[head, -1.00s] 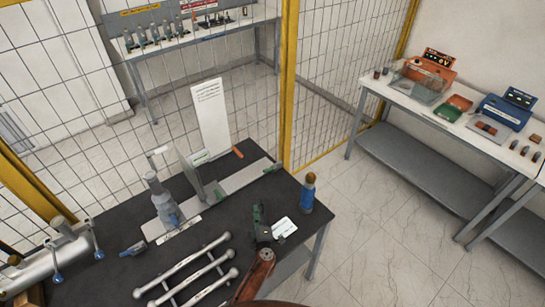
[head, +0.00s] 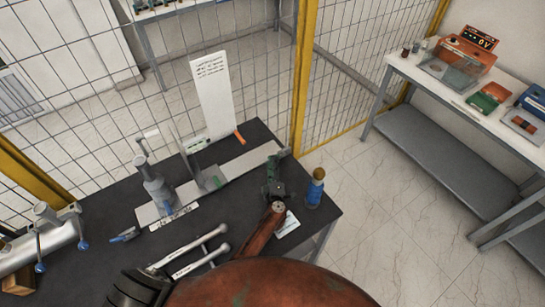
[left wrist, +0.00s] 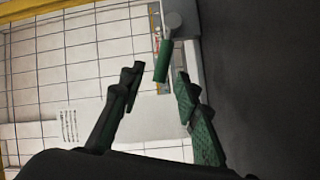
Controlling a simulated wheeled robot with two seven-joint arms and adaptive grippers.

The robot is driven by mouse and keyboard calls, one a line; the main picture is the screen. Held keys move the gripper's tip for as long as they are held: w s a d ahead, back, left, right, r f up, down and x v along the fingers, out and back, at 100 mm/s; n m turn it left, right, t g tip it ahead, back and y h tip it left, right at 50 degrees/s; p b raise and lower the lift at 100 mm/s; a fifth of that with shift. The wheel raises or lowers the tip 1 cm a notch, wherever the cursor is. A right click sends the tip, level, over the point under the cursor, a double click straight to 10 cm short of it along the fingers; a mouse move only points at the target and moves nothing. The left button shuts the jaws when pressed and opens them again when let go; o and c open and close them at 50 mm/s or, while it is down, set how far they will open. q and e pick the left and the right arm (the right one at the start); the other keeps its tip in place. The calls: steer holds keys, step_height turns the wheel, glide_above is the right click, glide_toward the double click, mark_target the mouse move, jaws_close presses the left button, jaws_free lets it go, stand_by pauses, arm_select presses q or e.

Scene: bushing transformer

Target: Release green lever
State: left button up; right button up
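The green lever (left wrist: 163,61) shows in the left wrist view, joined to a grey round pivot on a grey bar. In the head view a small green piece at the right end of the long grey base, apparently this lever (head: 284,152), lies near the table's far right edge. My left gripper (head: 271,160) is just short of it, above the black table. In the left wrist view my left gripper (left wrist: 158,88) is open, with the lever beyond and between its fingertips, apparently not touched. My right gripper is not in view.
A blue bottle with an orange top (head: 315,188) stands close right of the gripper. A white card (head: 287,224) lies beside it. A grey clamp device (head: 155,185) and an upright white sheet (head: 212,95) are further left. Metal bars (head: 190,250) lie in front; mesh fencing is behind.

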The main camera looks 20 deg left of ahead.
arm_select(q)
steer(key=shift+x, duration=2.15)
steer(key=shift+c, duration=0.2)
steer(key=shift+s, duration=0.1)
jaws_close()
